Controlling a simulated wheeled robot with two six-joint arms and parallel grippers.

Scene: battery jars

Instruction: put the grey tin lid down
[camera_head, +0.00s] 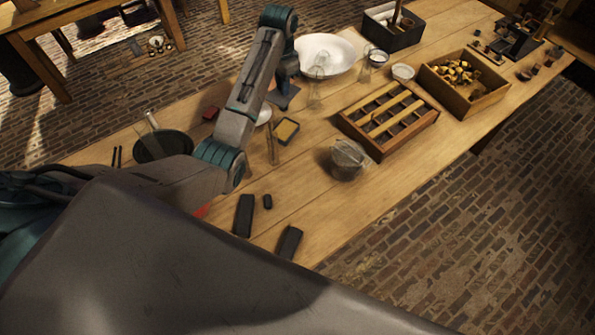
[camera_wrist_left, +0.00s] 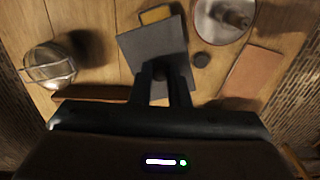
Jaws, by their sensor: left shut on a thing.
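My left gripper (camera_head: 284,84) is shut on the grey tin lid (camera_head: 283,99), a dark, flat, squarish plate above the wooden table. In the left wrist view the fingers (camera_wrist_left: 166,75) overlap the near part of the lid (camera_wrist_left: 140,46). The lid seems to be held above the table, but its exact height is unclear. The arm hides part of the lid and the gripper in the head view. My right gripper is not in view.
A white basin (camera_head: 338,50) is behind. Dark blocks (camera_head: 243,216) lie near the front. Bare wood shows between the front blocks and the rack.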

